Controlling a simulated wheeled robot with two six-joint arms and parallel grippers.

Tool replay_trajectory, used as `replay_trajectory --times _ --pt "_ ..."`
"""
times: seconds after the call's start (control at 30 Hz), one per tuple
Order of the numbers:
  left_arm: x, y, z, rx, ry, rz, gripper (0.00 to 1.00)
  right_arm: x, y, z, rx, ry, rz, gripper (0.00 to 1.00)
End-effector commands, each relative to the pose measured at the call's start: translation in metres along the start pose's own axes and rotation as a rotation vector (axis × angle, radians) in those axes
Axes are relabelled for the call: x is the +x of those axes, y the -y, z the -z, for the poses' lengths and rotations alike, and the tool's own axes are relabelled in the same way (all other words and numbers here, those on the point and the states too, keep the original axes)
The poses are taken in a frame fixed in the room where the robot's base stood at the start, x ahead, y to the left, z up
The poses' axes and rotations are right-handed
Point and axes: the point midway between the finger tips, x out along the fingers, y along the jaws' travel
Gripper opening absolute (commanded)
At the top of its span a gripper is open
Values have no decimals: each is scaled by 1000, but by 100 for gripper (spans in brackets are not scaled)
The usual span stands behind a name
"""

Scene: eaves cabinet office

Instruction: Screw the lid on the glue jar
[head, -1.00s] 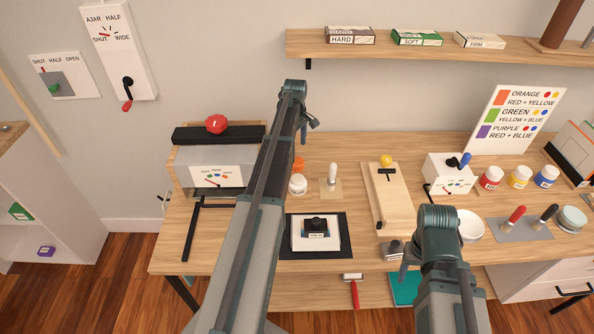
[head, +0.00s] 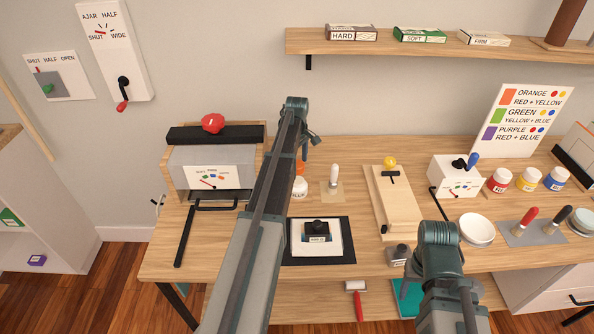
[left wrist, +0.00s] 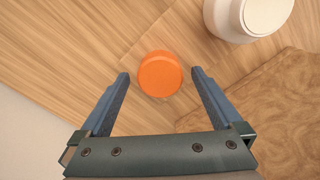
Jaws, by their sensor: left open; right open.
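The orange lid (head: 301,168) lies on the wooden worktop behind the white glue jar (head: 300,188), partly hidden by my left arm in the head view. In the left wrist view the round orange lid (left wrist: 160,74) sits between the fingertips of my left gripper (left wrist: 159,73), with a gap on both sides. The left gripper is open and points down at it. The white jar (left wrist: 246,16) stands apart from the lid at the top right of that view, cut by its edge. My right arm is at the lower right of the head view; its gripper fingers are hidden.
A white-handled tool (head: 334,178) stands right of the jar. A dark mat (head: 343,256) with a stamp-like block lies in front. A grey box with a red knob (head: 213,123) stands left. A wooden board (head: 402,216), paint jars (head: 528,179) and bowl (head: 477,230) are right.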

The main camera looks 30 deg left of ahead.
Motion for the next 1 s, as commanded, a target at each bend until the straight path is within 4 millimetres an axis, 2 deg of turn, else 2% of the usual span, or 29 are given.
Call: replay_trajectory --times 0.1,0.13,0.5,0.6,1.0 --pt "-1 0 0 0 0 0 100 -1 0 0 0 0 0 60" --pt "-1 0 0 0 0 0 96 -1 0 0 0 0 0 60" --pt "-1 0 0 0 0 0 30 -1 0 0 0 0 0 60" --pt "-1 0 0 0 0 0 15 -1 0 0 0 0 0 60" --pt "-9 0 0 0 0 0 15 -9 -1 0 0 0 0 60"
